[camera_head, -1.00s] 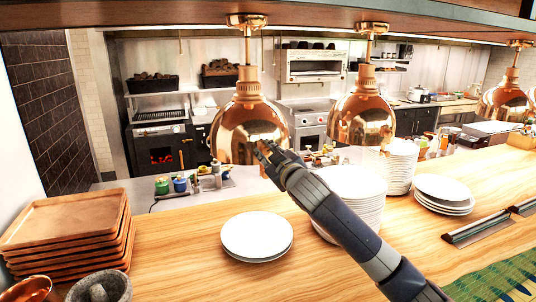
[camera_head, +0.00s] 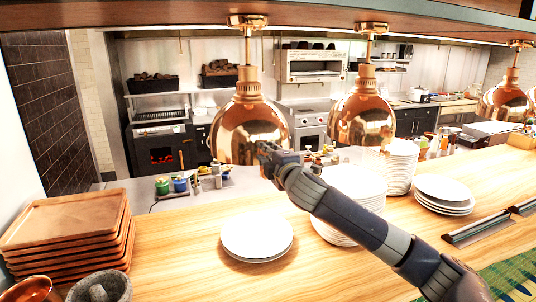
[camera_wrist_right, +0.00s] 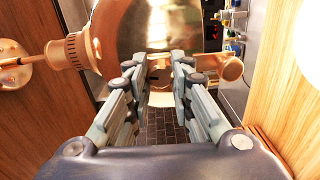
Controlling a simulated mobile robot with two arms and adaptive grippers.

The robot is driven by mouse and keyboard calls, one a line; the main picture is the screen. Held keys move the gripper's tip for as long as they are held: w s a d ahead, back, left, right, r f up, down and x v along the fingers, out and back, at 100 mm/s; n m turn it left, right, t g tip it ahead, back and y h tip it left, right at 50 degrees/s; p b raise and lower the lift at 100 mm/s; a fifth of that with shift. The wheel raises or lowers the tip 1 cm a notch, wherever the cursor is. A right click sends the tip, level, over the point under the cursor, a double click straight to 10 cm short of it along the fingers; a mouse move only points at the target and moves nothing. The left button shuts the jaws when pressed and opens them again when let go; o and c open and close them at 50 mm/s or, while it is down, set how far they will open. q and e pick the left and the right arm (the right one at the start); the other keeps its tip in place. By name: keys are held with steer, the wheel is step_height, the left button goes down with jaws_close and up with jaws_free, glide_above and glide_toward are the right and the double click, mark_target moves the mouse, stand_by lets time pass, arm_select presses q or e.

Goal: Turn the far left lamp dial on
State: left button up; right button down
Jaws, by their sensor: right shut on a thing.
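The far left lamp is a copper dome (camera_head: 248,117) hanging from the shelf in the head view. It fills the top of the right wrist view (camera_wrist_right: 140,28), lying sideways there. My right gripper (camera_head: 264,148) is at the near lower part of this dome. In the right wrist view my right gripper (camera_wrist_right: 158,72) has its fingers on either side of a small part at the lamp, which I take to be its dial. The fingertips mostly hide the dial, so its turn position cannot be read. My left gripper is in neither view.
Below, the wooden counter (camera_head: 185,265) holds stacked white plates (camera_head: 257,236) and brown trays (camera_head: 65,222). A shelf edge (camera_head: 180,14) runs overhead.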

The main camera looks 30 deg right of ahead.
steer(key=shift+f+n, duration=0.15)
steer(key=shift+n, duration=0.95)
steer(key=c, duration=1.4)
jaws_free()
steer(key=shift+a, duration=0.1)
steer(key=v, duration=1.1)
steer(key=shift+s+a, duration=0.15)
steer(key=shift+s, duration=0.25)
